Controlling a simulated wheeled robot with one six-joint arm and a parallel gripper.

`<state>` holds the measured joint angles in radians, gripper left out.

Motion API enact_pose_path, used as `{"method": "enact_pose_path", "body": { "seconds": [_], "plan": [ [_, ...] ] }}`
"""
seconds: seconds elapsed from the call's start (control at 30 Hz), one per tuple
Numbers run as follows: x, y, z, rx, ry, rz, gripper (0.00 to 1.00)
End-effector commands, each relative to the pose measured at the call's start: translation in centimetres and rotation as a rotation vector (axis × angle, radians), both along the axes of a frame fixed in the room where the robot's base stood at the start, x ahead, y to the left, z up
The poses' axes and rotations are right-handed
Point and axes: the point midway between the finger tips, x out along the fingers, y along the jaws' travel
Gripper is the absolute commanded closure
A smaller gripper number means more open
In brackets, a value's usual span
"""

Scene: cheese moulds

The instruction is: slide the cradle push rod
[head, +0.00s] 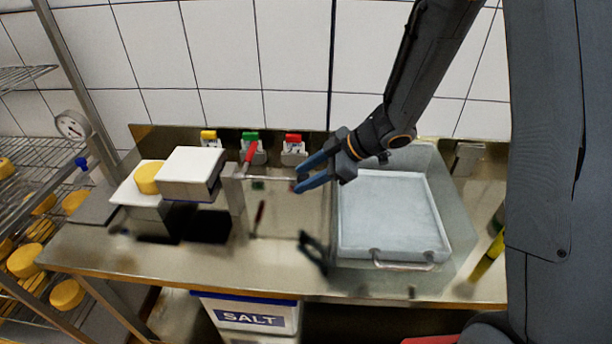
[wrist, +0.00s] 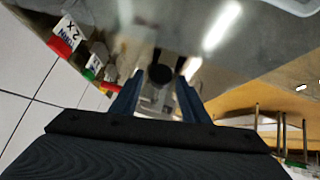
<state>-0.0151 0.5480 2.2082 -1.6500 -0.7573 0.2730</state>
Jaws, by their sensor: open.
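The push rod (head: 270,178) is a thin, pale bar in the head view. It runs level to the right from a metal upright (head: 235,190) beside the white-topped cradle block (head: 190,168). My gripper (head: 303,175) is open at the rod's right end, with its blue fingers pointing left. In the wrist view my gripper (wrist: 158,92) has a dark round knob (wrist: 160,73) centred between the fingertips. The knob appears to be the rod's end. I cannot tell whether the fingers touch it or stop just short. A red-handled lever (head: 250,154) rises beside the upright.
A yellow cheese (head: 146,178) sits left of the cradle block. A pale tray (head: 395,252) lies to the right. A wire rack (head: 35,170) with several cheeses stands left. The counter's front middle is mostly clear.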

Motion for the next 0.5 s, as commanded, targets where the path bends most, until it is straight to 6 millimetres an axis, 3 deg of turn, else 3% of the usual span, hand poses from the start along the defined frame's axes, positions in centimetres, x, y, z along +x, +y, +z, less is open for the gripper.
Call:
{"method": "enact_pose_path", "body": {
  "seconds": [0.5],
  "plan": [
    [-1.4, -4.8, 4.7, -0.001, -0.002, -0.004, 0.58]
  ]
}}
